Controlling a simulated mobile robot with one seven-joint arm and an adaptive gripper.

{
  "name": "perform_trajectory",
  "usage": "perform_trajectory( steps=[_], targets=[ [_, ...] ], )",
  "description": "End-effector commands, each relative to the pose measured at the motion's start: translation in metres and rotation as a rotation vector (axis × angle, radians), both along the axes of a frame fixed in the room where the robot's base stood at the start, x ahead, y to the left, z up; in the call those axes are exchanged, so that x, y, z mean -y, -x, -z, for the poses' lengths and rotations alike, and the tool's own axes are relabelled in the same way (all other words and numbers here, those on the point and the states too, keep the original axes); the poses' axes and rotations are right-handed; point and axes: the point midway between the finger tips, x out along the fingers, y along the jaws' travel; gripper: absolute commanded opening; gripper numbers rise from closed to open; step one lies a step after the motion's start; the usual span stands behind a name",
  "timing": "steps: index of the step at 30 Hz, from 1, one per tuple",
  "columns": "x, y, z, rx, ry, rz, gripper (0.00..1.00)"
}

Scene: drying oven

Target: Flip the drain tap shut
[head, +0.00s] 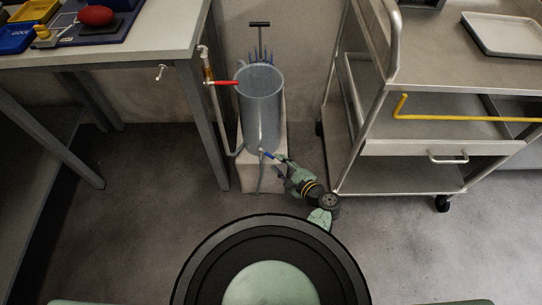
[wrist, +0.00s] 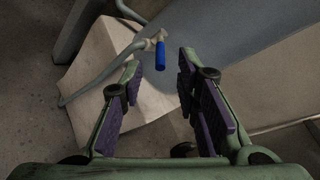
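The drain tap has a blue lever handle (head: 267,154), low on the front of a grey cylindrical tank (head: 260,105). In the wrist view the blue handle (wrist: 160,54) hangs off a metal valve body, with a grey hose running away to the left. My gripper (wrist: 159,68) is open and empty, its purple-padded fingers spread to either side of the handle. The handle shows between and just beyond the fingertips; I see no contact. In the head view my gripper (head: 281,166) is low in front of the tank, just right of the tap.
The tank stands on a pale block (head: 250,177). A red-handled valve (head: 224,83) sits on a pipe to its left. A workbench (head: 120,45) is on the left and a steel cart (head: 395,184) with a yellow bar on the right. Open floor lies in front.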

Motion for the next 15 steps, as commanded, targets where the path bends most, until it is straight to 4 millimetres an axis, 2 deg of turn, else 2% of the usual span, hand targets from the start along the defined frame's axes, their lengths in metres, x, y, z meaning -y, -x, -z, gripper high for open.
perform_trajectory(
  steps=[6,15],
  targets=[
    [-0.022,-0.028,0.009,0.001,0.0,-0.002,0.29],
    [-0.031,-0.039,0.014,0.0,0.001,0.001,0.29]
  ],
)
